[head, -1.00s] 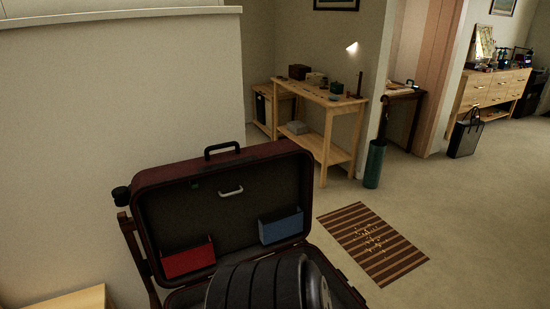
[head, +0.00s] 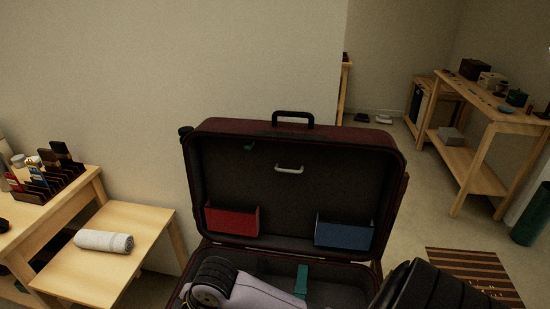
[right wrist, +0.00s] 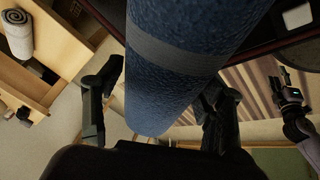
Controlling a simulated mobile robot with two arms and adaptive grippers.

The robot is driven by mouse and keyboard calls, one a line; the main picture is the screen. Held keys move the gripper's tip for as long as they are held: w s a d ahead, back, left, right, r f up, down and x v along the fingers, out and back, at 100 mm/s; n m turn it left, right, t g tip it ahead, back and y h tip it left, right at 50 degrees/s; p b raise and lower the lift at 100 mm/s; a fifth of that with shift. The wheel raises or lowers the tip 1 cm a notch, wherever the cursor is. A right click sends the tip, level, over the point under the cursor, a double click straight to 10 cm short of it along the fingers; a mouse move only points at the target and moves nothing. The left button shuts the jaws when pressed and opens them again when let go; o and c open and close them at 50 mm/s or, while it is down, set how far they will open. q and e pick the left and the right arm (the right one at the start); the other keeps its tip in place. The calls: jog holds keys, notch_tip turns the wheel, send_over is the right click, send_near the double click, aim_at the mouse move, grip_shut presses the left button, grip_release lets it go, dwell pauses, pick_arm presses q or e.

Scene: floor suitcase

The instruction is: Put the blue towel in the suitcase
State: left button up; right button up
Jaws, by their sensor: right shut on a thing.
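The dark red suitcase (head: 395,150) stands open in the middle of the head view, its lid upright and its base partly hidden by my arms. The rolled blue towel (right wrist: 175,85) fills the upper middle of the right wrist view, with a grey band around it. My right gripper (right wrist: 160,88) is shut on the towel, one finger on each side of it. The towel is not visible in the head view. What looks like my left gripper (right wrist: 288,95) shows small at the right of the right wrist view; its opening is unclear.
A red pocket (head: 232,219) and a blue pocket (head: 343,231) are on the lid's inside. A teal piece (head: 301,280) shows in the base. A low wooden table (head: 130,225) with a rolled white towel (head: 104,241) stands left. A striped mat (head: 470,270) lies right.

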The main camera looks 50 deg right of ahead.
jog(key=w+d+f+n+b, duration=0.1)
jog(key=n, duration=0.1)
jog(key=w+d+f+n+g+y+b, duration=0.1)
jog(key=shift+w+n+b, duration=0.3)
jog(key=shift+n+b, duration=0.05)
jog(key=shift+n, duration=0.05)
pick_arm(q)
jog(key=w+d+f+b, duration=0.1)
jog(key=w+b, duration=0.6)
jog(key=w, duration=0.1)
pick_arm(e)
jog(key=w+d+r+n+g+y, duration=0.1)
jog(key=w+d+r+n+g, duration=0.2)
jog(key=d+r+n, duration=0.4)
jog(key=shift+n, duration=0.3)
jog(key=f+b, duration=0.2)
jog(key=f, duration=1.4)
jog(key=shift+d+f+b, duration=0.15)
jog(key=shift+d+b, duration=0.05)
jog(key=shift+b, duration=0.1)
pick_arm(q)
jog(key=w+r+t, duration=0.1)
jog(key=w+r, duration=0.3)
jog(key=r, duration=0.7)
jog(key=shift+d+r+b, duration=0.35)
jog(key=shift+r, duration=0.05)
pick_arm(e)
jog(key=shift+f, duration=2.2)
